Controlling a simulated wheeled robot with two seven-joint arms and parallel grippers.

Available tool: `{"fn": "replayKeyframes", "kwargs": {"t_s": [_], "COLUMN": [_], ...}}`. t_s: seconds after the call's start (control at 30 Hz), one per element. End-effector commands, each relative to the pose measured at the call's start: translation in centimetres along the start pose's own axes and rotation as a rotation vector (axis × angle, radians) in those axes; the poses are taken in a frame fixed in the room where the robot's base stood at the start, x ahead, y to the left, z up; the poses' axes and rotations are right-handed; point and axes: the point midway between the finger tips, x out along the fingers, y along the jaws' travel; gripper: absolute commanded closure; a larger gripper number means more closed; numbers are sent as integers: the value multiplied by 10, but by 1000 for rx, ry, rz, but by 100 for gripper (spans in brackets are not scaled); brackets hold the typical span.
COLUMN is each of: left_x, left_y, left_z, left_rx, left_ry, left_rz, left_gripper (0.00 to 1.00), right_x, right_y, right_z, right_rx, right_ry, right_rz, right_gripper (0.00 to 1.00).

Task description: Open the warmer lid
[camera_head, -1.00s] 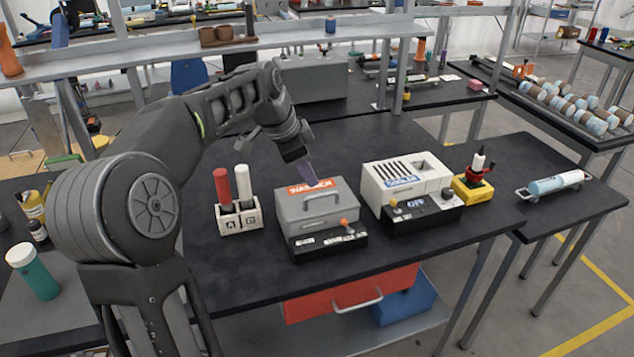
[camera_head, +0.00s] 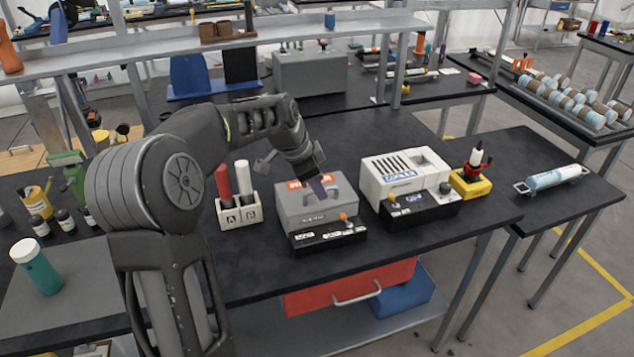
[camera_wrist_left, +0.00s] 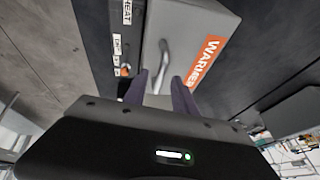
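The grey warmer (camera_head: 292,222) sits on the black table in the head view, with an orange WARMER label and a dark control base. Its lid (camera_head: 344,186) looks shut. In the left wrist view, the warmer (camera_wrist_left: 192,22) and its silver handle (camera_wrist_left: 163,58) lie just ahead of my left gripper (camera_wrist_left: 161,86). The two purple fingers are apart, with the handle's end between or just beyond them; contact is unclear. In the head view my left gripper (camera_head: 319,187) is over the lid and hides most of the handle. My right gripper is not in view.
A white cooler (camera_head: 405,172) stands close right of the warmer. A holder (camera_head: 238,214) with a red and a white stick stands close left. A yellow block with a red-black tool (camera_head: 472,181) is farther right. The table front is clear.

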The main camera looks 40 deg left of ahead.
Motion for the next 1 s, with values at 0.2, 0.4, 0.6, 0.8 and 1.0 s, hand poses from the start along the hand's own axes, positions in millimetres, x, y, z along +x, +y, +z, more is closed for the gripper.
{"fn": "replayKeyframes", "kwargs": {"t_s": [0.2, 0.4, 0.6, 0.8, 1.0], "left_x": [0, 0, 0, 0, 0], "left_y": [0, 0, 0, 0, 0], "left_z": [0, 0, 0, 0, 0], "left_rx": [0, 0, 0, 0, 0], "left_ry": [0, 0, 0, 0, 0], "left_rz": [0, 0, 0, 0, 0], "left_gripper": [72, 88, 100, 100, 100], "right_x": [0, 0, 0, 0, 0], "right_y": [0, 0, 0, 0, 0], "right_z": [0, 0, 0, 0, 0], "right_rx": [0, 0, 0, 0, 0], "right_ry": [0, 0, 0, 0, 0], "right_rz": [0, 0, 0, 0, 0], "right_gripper": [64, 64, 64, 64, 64]}}
